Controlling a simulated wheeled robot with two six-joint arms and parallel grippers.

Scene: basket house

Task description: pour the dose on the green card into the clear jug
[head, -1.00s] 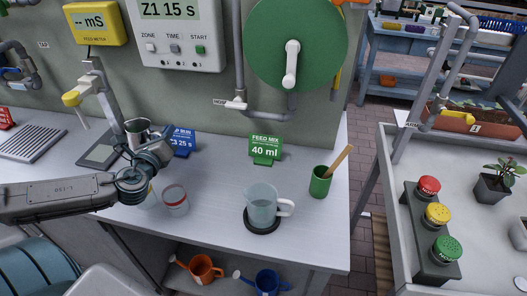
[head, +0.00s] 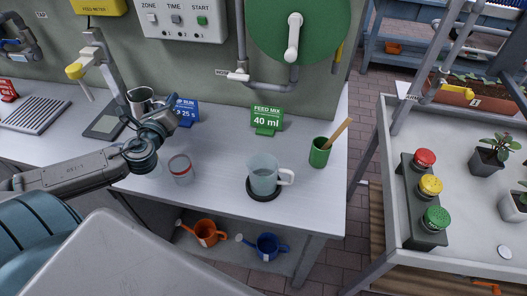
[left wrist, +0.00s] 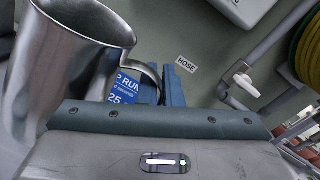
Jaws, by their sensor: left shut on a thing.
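The green card (head: 267,119) reads "FEED MIX 40 ml" and stands at the back of the bench. The clear jug (head: 263,176) stands upright in front of it on a black round mat (head: 263,196), its handle to the right. My left gripper (head: 158,122) is shut on a steel jug (head: 140,99), left of the card. In the left wrist view the steel jug (left wrist: 62,65) fills the left side, its handle showing; its contents are hidden. Whether it touches the bench is unclear. My right gripper is out of view.
A green pot (head: 319,152) with a wooden stick stands at right. A blue card (head: 186,112) is behind my gripper, a dark scale plate (head: 104,122) left of it.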

